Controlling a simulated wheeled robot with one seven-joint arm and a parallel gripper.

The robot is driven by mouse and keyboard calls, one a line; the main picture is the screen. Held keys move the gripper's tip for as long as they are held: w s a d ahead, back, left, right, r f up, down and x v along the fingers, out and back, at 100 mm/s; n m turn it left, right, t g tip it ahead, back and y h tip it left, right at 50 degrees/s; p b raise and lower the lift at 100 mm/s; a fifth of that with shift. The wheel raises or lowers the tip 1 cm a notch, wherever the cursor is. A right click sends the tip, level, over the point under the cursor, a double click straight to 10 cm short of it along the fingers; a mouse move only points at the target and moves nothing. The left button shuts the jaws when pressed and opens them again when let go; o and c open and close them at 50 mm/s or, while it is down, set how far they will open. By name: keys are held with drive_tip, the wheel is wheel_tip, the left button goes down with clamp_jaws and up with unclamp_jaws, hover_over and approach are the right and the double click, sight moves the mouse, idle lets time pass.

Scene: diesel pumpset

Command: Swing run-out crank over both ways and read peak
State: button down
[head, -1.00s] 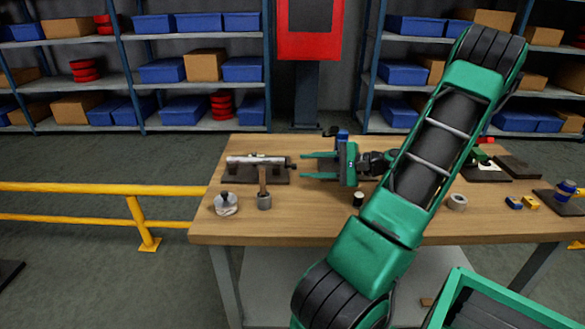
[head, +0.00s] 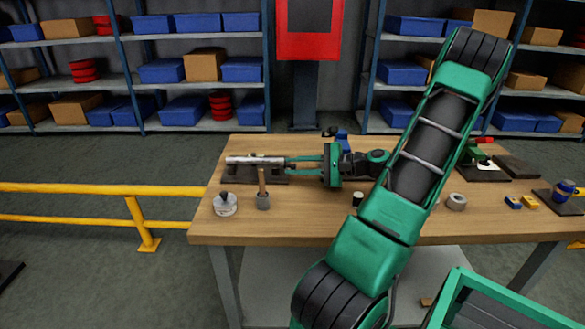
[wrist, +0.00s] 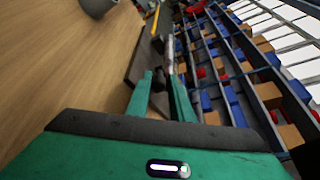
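A silver shaft (head: 254,161) lies level on a dark base (head: 235,178) at the left back of the workbench. The small dark crank at its right end is mostly hidden by my fingers in the head view. In the wrist view a dark crank piece (wrist: 159,82) sits between the fingertips, with the shaft (wrist: 169,50) beyond it. My gripper (head: 290,164) reaches in from the right. No peak reading can be made out in these views.
On the workbench (head: 310,215), a grey cup with a wooden handle (head: 262,198) and a round pale piece with a dark top (head: 224,204) stand in front of the shaft. A small dark cylinder (head: 357,198) and grey ring (head: 456,201) are further right. A yellow rail (head: 100,189) runs left.

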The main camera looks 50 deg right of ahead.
drive_tip(key=shift+f, duration=0.1)
drive_tip(key=shift+f+n, duration=0.1)
drive_tip(key=shift+n, duration=0.2)
drive_tip(key=shift+a, duration=0.1)
drive_tip(key=c, duration=1.6)
unclamp_jaws()
drive_tip(key=shift+c, duration=0.2)
drive_tip(key=v, duration=1)
drive_tip(key=shift+s, duration=0.35)
